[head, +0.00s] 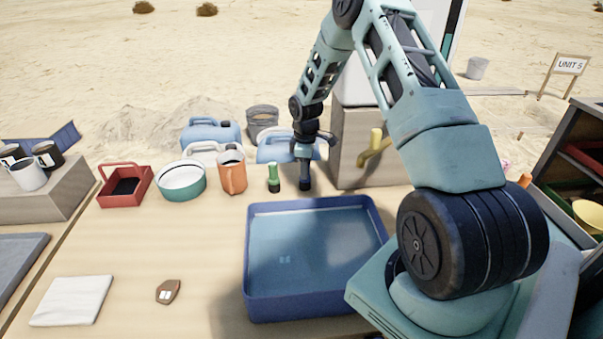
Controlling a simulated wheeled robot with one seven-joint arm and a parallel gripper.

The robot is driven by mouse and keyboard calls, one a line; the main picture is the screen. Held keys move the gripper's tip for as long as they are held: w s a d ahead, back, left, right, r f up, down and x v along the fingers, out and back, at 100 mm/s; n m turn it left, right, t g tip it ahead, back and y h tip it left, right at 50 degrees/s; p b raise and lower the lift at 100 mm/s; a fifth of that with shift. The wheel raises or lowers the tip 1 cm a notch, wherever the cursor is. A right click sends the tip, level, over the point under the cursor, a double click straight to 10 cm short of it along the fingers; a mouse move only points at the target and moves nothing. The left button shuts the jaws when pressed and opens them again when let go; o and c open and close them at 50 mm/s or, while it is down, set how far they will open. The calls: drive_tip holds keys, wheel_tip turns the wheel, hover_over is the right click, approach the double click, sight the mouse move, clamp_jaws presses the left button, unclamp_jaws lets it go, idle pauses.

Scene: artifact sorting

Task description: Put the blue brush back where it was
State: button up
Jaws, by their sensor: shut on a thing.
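The blue brush (304,172) stands upright with its dark end down, at the back of the wooden table. My gripper (304,153) is shut on its top end from above. The brush's lower end is at or just above the table; I cannot tell whether it touches. A green brush (273,177) stands upright just left of it, with a small gap between them. The large blue tray (252,262) lies in front of both brushes, with a shadow across its floor.
An orange jug (232,173), a teal-and-white bowl (181,182) and a red box (142,190) stand to the left. Blue jerrycans (211,134) are behind. A wooden block (350,150) stands close on the right. A brown shard (168,291) and white cloth (72,300) lie front left.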

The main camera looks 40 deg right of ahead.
drive_tip(key=shift+r, duration=0.1)
drive_tip(key=o, duration=1)
